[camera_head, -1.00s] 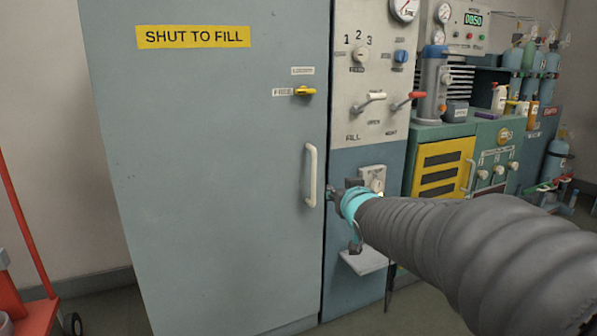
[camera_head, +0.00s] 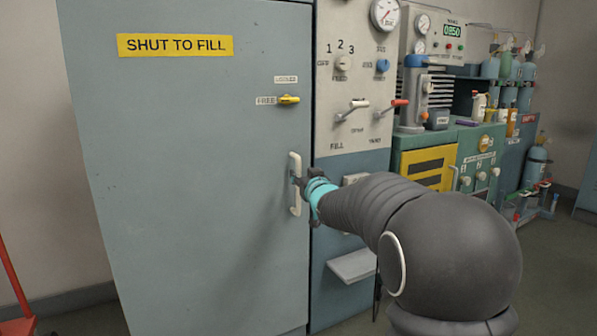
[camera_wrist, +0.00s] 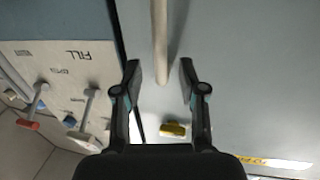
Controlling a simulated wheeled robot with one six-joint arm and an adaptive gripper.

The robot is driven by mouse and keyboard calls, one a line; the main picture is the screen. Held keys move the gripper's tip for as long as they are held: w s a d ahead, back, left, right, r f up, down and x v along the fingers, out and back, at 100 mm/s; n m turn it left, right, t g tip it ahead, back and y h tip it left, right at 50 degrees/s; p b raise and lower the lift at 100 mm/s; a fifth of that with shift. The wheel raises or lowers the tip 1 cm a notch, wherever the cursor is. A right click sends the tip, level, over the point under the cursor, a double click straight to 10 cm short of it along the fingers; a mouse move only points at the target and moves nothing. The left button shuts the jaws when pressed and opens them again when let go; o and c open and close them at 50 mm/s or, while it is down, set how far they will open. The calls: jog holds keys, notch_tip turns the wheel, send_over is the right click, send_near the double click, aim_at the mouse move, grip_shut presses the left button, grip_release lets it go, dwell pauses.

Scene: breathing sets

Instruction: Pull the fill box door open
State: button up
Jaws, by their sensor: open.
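The fill box door (camera_head: 190,170) is a tall grey-blue panel with a yellow "SHUT TO FILL" label, and it looks shut. Its handle (camera_head: 295,172) is a white vertical bar near the door's right edge. The yellow latch (camera_head: 289,100) above the handle lies level beside the "FREE" label. My gripper (camera_head: 299,179) is at the handle. In the wrist view my gripper (camera_wrist: 161,80) is open, with one finger on each side of the handle bar (camera_wrist: 160,45). A gap shows between the bar and both fingers. The yellow latch (camera_wrist: 172,129) shows below the fingertips there.
Right of the door is a control panel (camera_head: 350,115) with levers, knobs and a gauge. A small grey shelf (camera_head: 352,265) juts out below it. A green bench with a yellow vent (camera_head: 427,165) stands further right. A red frame (camera_head: 15,270) is at the left.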

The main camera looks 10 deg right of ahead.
aim_at(299, 171)
jog(key=shift+w+a, duration=0.15)
jog(key=shift+w, duration=0.95)
jog(key=shift+w+a, duration=0.1)
jog(key=shift+w, duration=0.95)
grip_shut()
